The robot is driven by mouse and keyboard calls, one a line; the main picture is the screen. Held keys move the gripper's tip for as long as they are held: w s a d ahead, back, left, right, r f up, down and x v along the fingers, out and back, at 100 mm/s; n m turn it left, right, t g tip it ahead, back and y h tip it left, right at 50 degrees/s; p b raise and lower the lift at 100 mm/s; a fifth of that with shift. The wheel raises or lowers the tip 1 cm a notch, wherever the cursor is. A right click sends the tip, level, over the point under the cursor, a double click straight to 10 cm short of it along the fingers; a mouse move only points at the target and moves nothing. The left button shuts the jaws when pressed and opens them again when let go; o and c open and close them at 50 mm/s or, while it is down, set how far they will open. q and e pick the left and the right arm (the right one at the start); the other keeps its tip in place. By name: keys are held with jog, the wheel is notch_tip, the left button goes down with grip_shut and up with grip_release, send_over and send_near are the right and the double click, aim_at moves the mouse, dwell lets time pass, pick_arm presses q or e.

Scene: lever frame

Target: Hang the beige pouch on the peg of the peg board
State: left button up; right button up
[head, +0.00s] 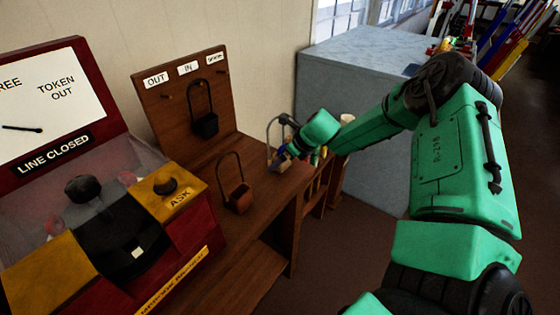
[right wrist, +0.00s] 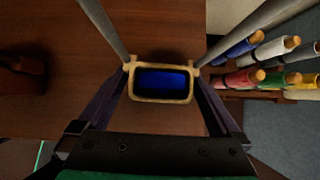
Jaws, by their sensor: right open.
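The beige pouch (head: 283,167) stands on the wooden desk in the head view, partly hidden by my right gripper (head: 285,153). Its thin grey handle rises in a loop above it. In the right wrist view I look down on the beige pouch's rim (right wrist: 160,101), with a blue inside. My right gripper (right wrist: 160,85) is open, with one dark finger along each side of the pouch; I cannot tell whether they touch it. The wooden peg board (head: 150,104) stands at the back, with OUT and IN labels and a third unreadable one. My left gripper is not in view.
A black pouch (head: 206,124) hangs under the IN label. A brown pouch (head: 238,199) with a raised handle stands on the desk, left of the beige one. A red console (head: 195,230) fills the left. Several coloured rods (right wrist: 240,47) stick out on the right.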

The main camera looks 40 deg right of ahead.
jog(key=c, duration=0.8)
jog(key=shift+w+r, duration=0.1)
jog(key=shift+r+p, duration=0.45)
jog(key=shift+r, duration=0.15)
jog(key=shift+r+p, duration=0.5)
jog(key=shift+r, duration=0.45)
jog(key=shift+f, duration=0.1)
